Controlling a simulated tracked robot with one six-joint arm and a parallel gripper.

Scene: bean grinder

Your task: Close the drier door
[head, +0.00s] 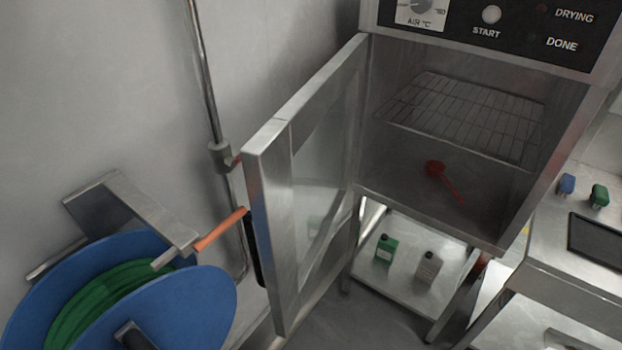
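The drier (470,225) is a steel cabinet at the upper right, with its front opening uncovered. Its door (272,225) is a steel frame with a glass pane and stands wide open, swung out to the left and towards me. The hinge side meets the left edge of the cabinet. A dark handle (253,248) shows partly on the door's outer side, near the free edge. Inside the drier are a wire rack (465,110) and a red scoop-like thing (437,170) on the floor below it. My gripper is not in view.
A blue reel (205,300) with green hose (100,300) and an orange-tipped piece (220,230) stands left of the door. A vertical pipe (205,70) runs along the wall. Bottles (385,248) stand on a shelf under the drier. A counter (560,225) is at right.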

